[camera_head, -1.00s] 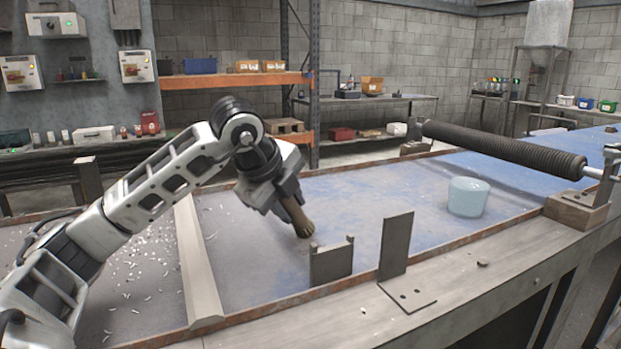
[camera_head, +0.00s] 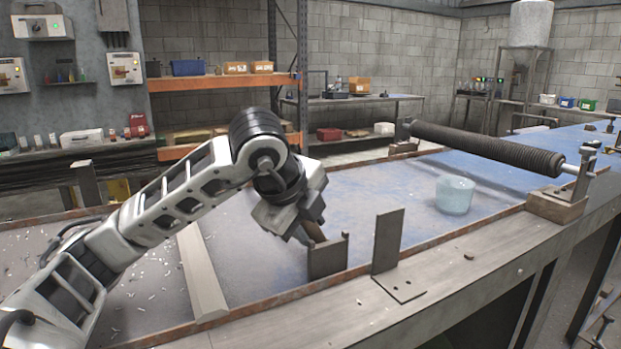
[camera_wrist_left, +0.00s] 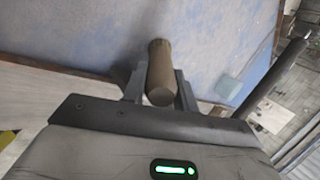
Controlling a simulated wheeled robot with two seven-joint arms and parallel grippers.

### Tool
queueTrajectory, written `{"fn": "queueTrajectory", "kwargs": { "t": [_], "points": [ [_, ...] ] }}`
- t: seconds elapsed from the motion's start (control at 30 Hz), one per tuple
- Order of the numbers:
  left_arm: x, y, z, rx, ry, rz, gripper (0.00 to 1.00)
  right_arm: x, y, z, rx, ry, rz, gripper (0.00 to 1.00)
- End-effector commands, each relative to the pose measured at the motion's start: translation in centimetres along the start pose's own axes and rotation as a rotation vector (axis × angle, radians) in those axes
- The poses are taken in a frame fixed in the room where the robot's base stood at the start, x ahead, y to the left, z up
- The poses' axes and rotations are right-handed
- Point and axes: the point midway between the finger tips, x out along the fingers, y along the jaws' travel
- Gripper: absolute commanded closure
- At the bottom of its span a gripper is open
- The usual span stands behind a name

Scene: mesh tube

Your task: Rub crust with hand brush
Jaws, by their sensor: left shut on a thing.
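My left gripper (camera_head: 305,228) is low over the blue mesh surface (camera_head: 370,190), just behind a small grey bracket with two upright prongs (camera_head: 328,258). In the left wrist view it (camera_wrist_left: 160,84) is shut on a brown, round hand brush (camera_wrist_left: 160,68), with a finger on each side. In the head view only a bit of the brush (camera_head: 315,232) shows; its lower end is hidden behind the bracket. I cannot tell whether it touches the surface. Crust cannot be told apart for sure; white flakes (camera_head: 140,275) lie on the grey left part. My right gripper is not in view.
A pale blue tub (camera_head: 455,195) stands on the mesh to the right. A dark ribbed roller (camera_head: 485,148) spans the table behind it. An upright metal plate (camera_head: 388,240) stands on the front edge. A pale crossbar (camera_head: 203,272) lies left of the gripper.

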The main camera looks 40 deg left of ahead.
Motion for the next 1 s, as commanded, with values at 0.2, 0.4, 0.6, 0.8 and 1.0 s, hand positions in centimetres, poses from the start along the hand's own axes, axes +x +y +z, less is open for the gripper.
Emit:
{"fn": "queueTrajectory", "kwargs": {
  "t": [0.2,0.4,0.6,0.8,1.0],
  "points": [
    [-2.3,-1.4,0.3,-0.004,-0.003,-0.002,0.94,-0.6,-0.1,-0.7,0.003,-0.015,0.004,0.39],
    [-3.8,-2.3,0.6,-0.007,-0.005,-0.001,0.94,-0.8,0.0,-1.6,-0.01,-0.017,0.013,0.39],
    [-5.4,-3.2,0.9,-0.01,-0.006,-0.002,0.94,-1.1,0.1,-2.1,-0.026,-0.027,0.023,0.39],
    [-6.6,-3.9,1.2,-0.012,-0.009,-0.001,0.94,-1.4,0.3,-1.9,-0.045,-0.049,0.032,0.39],
    [-6.7,-3.9,1.2,-0.013,-0.009,0.0,0.94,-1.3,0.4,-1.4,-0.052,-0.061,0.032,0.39]
  ]
}}
